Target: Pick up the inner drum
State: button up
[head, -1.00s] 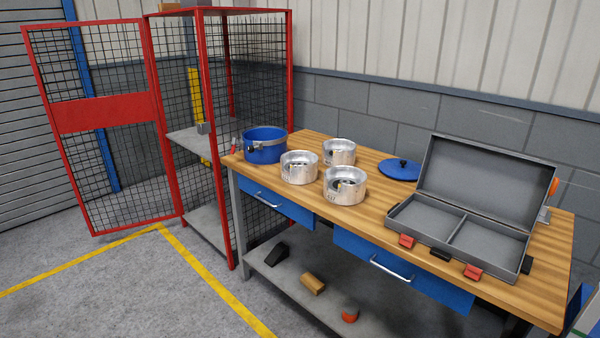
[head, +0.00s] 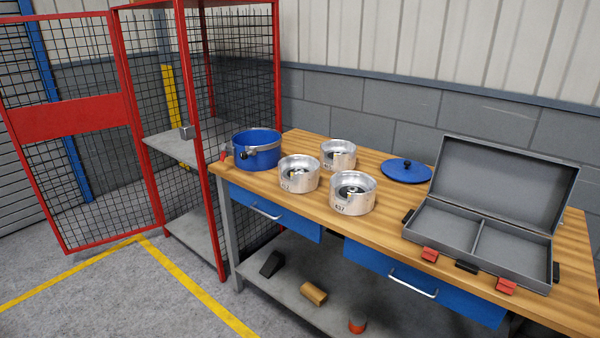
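Several round containers stand on the wooden workbench (head: 395,228). Three are silver metal drums with parts inside: a front left drum (head: 298,182), a front right drum (head: 350,203) marked with what looks like 457, and a back drum (head: 337,148). A larger blue drum (head: 257,158) with a metal band around it stands at the bench's left end. I cannot tell from the picture which one is the inner drum. My gripper is not in view.
A blue round lid (head: 406,171) lies behind the drums. An open grey case (head: 437,231) with two compartments is on the right. A red mesh cage (head: 180,130) with its door open stands left of the bench. Small items lie on the lower shelf (head: 375,308).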

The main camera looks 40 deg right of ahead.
aim_at(298, 174)
jog(key=z, duration=0.1)
jog(key=i, duration=1.25)
jog(key=u, duration=0.4)
